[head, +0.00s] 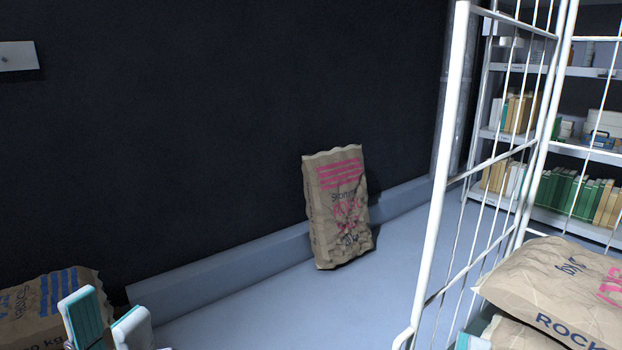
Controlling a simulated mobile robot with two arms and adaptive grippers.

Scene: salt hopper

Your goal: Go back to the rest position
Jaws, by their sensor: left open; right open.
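A brown paper sack with pink and dark print (337,207) stands upright on the floor against the dark wall. Another brown sack with blue stripes (50,305) shows at the lower left. My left gripper (106,312) is at the bottom left, its two teal-and-white fingers apart with nothing between them. It is in front of the blue-striped sack; I cannot tell if they touch. A small part of my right gripper (469,341) shows at the bottom edge, beside stacked sacks (560,290); the rest of it is hidden or out of frame.
A white wire cage frame (440,180) rises on the right, around or beside the stacked sacks. Shelves with books and boxes (550,190) stand behind it. A grey plinth (230,262) runs along the wall foot. The blue-grey floor (290,315) in the middle is clear.

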